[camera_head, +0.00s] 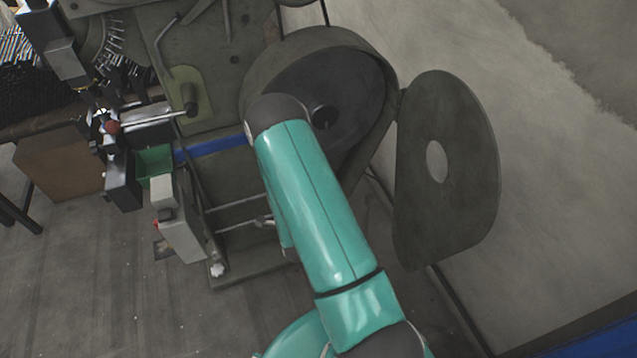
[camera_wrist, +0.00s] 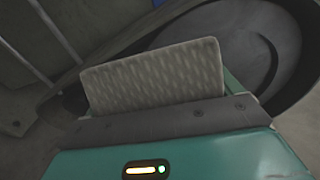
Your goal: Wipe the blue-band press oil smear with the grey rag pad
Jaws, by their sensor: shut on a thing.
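The grey rag pad (camera_wrist: 155,76), pale with a woven pattern, stands up from my gripper (camera_wrist: 170,112) in the wrist view. My gripper is shut on its lower edge. The blue-band press (camera_head: 205,100) is a dark grey-green machine in the head view, with a blue band (camera_head: 222,146) across its body. A bit of blue also shows at the top of the wrist view. The press's round wheel housing lies behind the pad there; I cannot tell whether they touch. I cannot make out the oil smear. In the head view my arm hides my gripper and the pad.
The wheel housing (camera_head: 345,50) and an open guard plate with a hole (camera_head: 450,195) stand to the right of the press body. A grey control box (camera_head: 180,228), a green bin (camera_head: 155,162) and a red-knobbed lever (camera_head: 113,127) are at left. Floor at lower left is clear.

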